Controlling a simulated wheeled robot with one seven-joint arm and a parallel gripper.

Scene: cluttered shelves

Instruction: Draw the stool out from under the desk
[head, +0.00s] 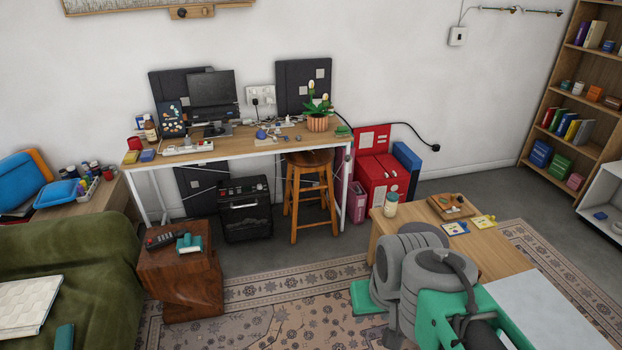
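The wooden stool (294,192) stands upright under the right half of the desk (228,148). Its round brown seat is just below the desktop, partly hidden by the desk's front edge. Its legs stand on the dark floor, inside the desk's white metal legs. My folded grey and green arm is at the lower right, well in front of the desk and apart from the stool. I cannot make out my gripper's fingers in this view.
A black amplifier (245,210) stands left of the stool. Red boxes (380,183) stand to its right. A wooden side table (180,272) is at front left, and a low table (397,236) at right. The patterned rug (275,305) between them looks mostly clear.

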